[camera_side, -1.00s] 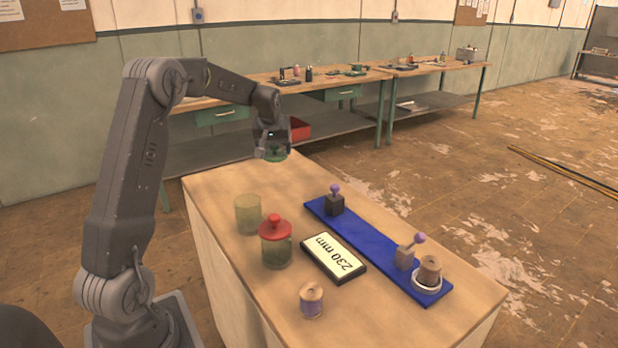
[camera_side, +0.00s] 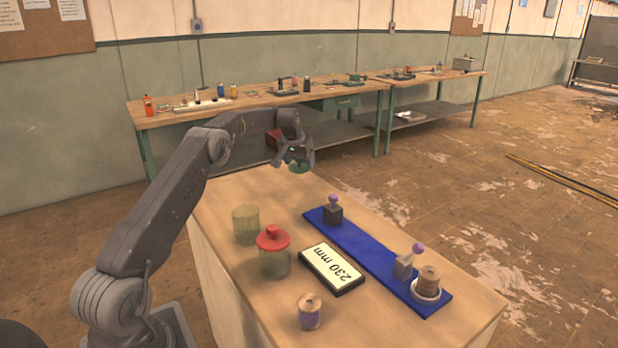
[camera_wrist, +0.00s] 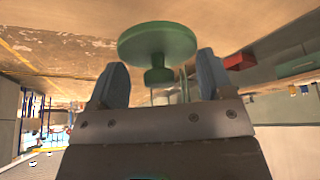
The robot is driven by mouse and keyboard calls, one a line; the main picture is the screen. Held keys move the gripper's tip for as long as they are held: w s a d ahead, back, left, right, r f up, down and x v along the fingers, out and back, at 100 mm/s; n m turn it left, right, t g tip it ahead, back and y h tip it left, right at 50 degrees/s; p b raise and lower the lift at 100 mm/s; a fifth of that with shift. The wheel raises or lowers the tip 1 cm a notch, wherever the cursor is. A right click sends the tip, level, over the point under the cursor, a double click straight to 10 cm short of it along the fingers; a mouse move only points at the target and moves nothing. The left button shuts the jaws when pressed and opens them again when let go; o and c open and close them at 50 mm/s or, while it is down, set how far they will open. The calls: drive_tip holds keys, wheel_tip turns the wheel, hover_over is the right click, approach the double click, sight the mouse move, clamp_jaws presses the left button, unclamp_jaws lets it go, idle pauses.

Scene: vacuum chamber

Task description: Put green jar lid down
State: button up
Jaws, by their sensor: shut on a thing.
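My gripper (camera_side: 297,158) is shut on the green jar lid (camera_side: 299,168) over the far end of the wooden worktop (camera_side: 225,205). In the wrist view, the round green lid (camera_wrist: 157,40) has its knob between my two blue-grey fingers (camera_wrist: 160,76). I cannot tell whether the lid touches the worktop. An open, lidless greenish glass jar (camera_side: 246,225) stands on the left part of the worktop. A second jar (camera_side: 274,262) in front of it wears a red lid (camera_side: 273,239).
A blue strip (camera_side: 360,248) carries a dark block with a purple knob (camera_side: 333,211), a tan one (camera_side: 405,264) and a brown spool in a white ring (camera_side: 427,284). The worktop's far end looks clear.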

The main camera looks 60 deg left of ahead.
sight(311, 184)
drive_tip(key=w+f, duration=0.1)
drive_tip(key=w+d+f, duration=0.1)
drive_tip(key=shift+w+d, duration=0.3)
drive_tip(key=shift+w, duration=0.1)
drive_tip(key=shift+f, duration=1.95)
drive_tip(key=shift+f, duration=0.1)
drive_tip(key=o, duration=1)
